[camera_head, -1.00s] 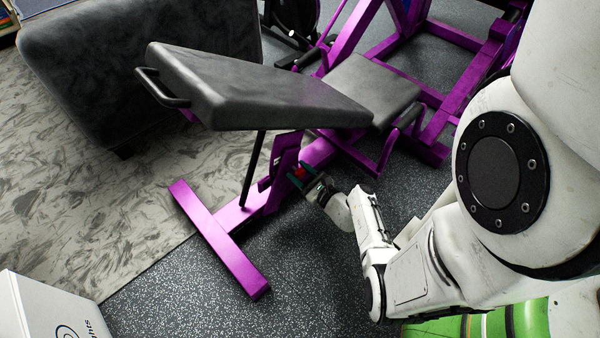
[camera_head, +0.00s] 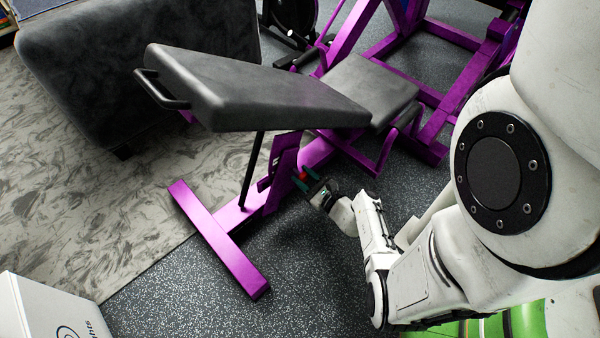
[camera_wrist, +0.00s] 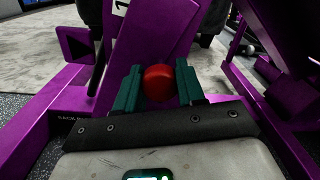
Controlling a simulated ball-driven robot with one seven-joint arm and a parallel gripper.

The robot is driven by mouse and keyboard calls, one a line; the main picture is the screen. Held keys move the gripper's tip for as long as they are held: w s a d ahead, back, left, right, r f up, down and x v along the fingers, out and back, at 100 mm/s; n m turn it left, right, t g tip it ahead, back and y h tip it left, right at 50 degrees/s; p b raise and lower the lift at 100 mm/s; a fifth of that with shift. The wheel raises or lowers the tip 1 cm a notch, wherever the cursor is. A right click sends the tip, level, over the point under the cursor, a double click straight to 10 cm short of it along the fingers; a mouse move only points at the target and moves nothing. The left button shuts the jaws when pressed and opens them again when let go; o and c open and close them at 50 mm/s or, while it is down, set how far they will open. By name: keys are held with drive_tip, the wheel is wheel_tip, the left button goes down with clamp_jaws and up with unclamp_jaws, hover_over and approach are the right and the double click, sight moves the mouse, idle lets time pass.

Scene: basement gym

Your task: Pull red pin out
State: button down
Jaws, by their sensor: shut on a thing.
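The red pin (camera_wrist: 159,83) shows in the wrist view as a round red knob between the two teal fingers of my gripper (camera_wrist: 158,88). In the head view a small bit of the red pin (camera_head: 303,177) shows between the fingertips. My gripper (camera_head: 307,180) is shut on the knob, beside the purple upright of the weight bench (camera_head: 284,162). The pin's shaft is hidden behind the knob and fingers, so I cannot tell how much of it sits in the upright.
The bench's grey backrest (camera_head: 255,95) and seat (camera_head: 365,88) hang over the work spot. A purple foot bar (camera_head: 220,240) lies on the speckled floor to the left. A white box (camera_head: 45,310) stands at the lower left. Open floor lies below the gripper.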

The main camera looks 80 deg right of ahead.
drive_tip(key=c, duration=0.7)
unclamp_jaws()
drive_tip(key=shift+s, duration=0.1)
drive_tip(key=shift+o, duration=0.2)
drive_tip(key=shift+a, duration=0.1)
drive_tip(key=p+v, duration=0.2)
drive_tip(key=v, duration=0.9)
